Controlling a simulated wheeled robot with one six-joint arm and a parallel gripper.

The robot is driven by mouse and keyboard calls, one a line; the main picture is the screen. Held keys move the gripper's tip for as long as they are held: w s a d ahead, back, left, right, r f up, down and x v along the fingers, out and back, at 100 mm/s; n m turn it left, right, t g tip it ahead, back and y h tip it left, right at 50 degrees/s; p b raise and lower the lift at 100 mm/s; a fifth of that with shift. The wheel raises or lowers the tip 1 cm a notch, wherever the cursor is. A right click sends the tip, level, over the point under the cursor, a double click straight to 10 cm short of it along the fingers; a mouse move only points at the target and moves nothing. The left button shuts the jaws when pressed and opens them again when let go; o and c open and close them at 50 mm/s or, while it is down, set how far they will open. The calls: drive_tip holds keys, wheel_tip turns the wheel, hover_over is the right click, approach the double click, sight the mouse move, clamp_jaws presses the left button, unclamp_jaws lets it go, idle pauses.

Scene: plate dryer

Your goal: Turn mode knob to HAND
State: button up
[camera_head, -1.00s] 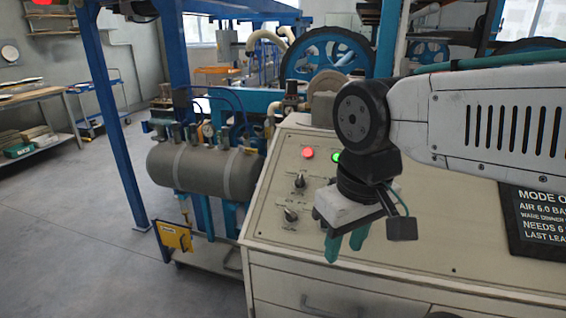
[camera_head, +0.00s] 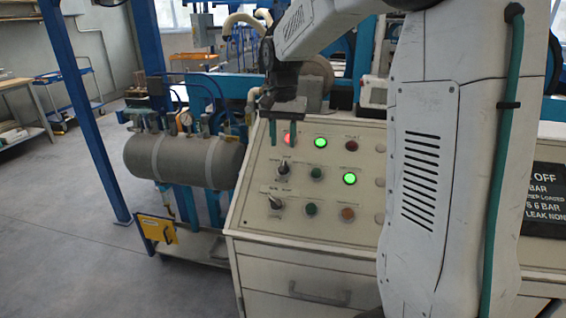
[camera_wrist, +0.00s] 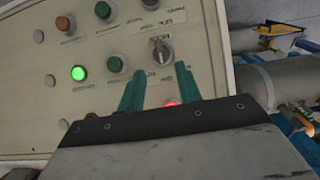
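Two dark selector knobs sit on the left of the sloped control panel in the head view, an upper one (camera_head: 283,168) and a lower one (camera_head: 274,202). Their labels are too small to read, so I cannot tell which is the mode knob or where each points. My gripper (camera_head: 290,140) is over the panel's top left, above the upper knob, near the red lamp. In the wrist view, my gripper (camera_wrist: 160,72) has its two teal fingers apart with nothing between them. The upper knob (camera_wrist: 161,50) appears just beyond the fingertips, apart from them; the lower knob (camera_wrist: 150,3) is at the top edge.
Other lamps and buttons surround the knobs: a lit red lamp (camera_head: 289,141), a lit green lamp (camera_head: 349,179) and an unlit green button (camera_head: 316,174). My arm covers the panel's right part. A grey tank (camera_head: 185,158) stands to the left.

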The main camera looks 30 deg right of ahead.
sight(283, 164)
drive_tip(key=shift+w+d+f, duration=0.1)
drive_tip(key=shift+w+f, duration=0.05)
drive_tip(key=shift+f, duration=0.25)
wheel_tip(283, 164, down, 7)
drive_tip(key=shift+f, duration=0.1)
drive_tip(key=c, duration=0.6)
